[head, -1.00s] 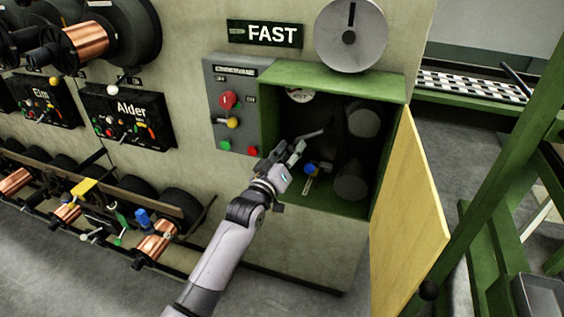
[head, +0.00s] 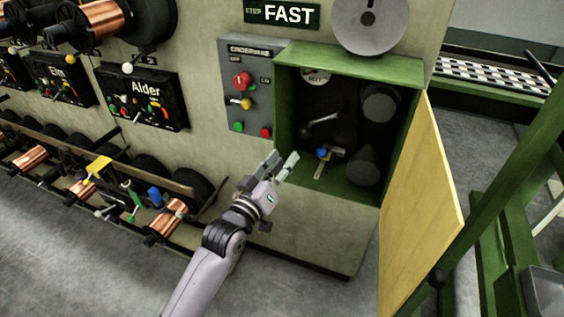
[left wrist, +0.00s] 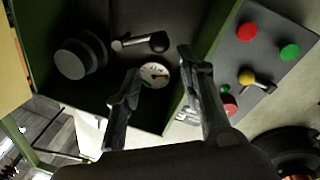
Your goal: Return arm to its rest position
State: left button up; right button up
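My left gripper (head: 283,165) is in front of the green cabinet (head: 345,57), near the lower left edge of its opening. Its two fingers are apart with nothing between them; they also show apart in the left wrist view (left wrist: 160,85). Inside the cabinet are a lever with a dark knob (head: 322,119), a blue-knobbed piece (head: 322,153), dark rollers (head: 380,107) and a round gauge (left wrist: 155,75). My right gripper does not show.
The yellow cabinet door (head: 420,200) stands open to the right. A control panel (head: 238,75) with red, yellow and green controls is left of the opening. Green frame beams (head: 510,190) stand at the far right. Copper spools (head: 165,222) line the lower left.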

pick_arm(q)
jog(key=s+a+f+g+y, duration=0.1)
jog(key=a+f+g+y, duration=0.1)
jog(key=f, duration=1)
jog(key=s+a+f+g+y, duration=0.1)
jog(key=s+a+f+g, duration=0.15)
jog(key=f, duration=0.95)
jog(key=s+a+f+m+g+y, duration=0.15)
jog(key=s+f, duration=0.25)
jog(key=f, duration=0.4)
jog(key=s+a+f+n+g+y, duration=0.1)
jog(key=s+a+f+g, duration=0.15)
jog(key=s+f, duration=0.4)
jog(key=s+a+f+m+g+y+p, duration=0.1)
jog(key=s+a+f+g, duration=0.15)
jog(key=s+f, duration=0.65)
jog(key=s+a+f+m+g+y, duration=0.15)
jog(key=s+a+f, duration=0.25)
jog(key=s+f, duration=0.5)
jog(key=s+a+f+g, duration=0.2)
jog(key=s, duration=0.8)
jog(key=s+a+f+g, duration=0.2)
jog(key=s+f, duration=0.1)
jog(key=s, duration=0.7)
jog(key=shift+s+a, duration=0.3)
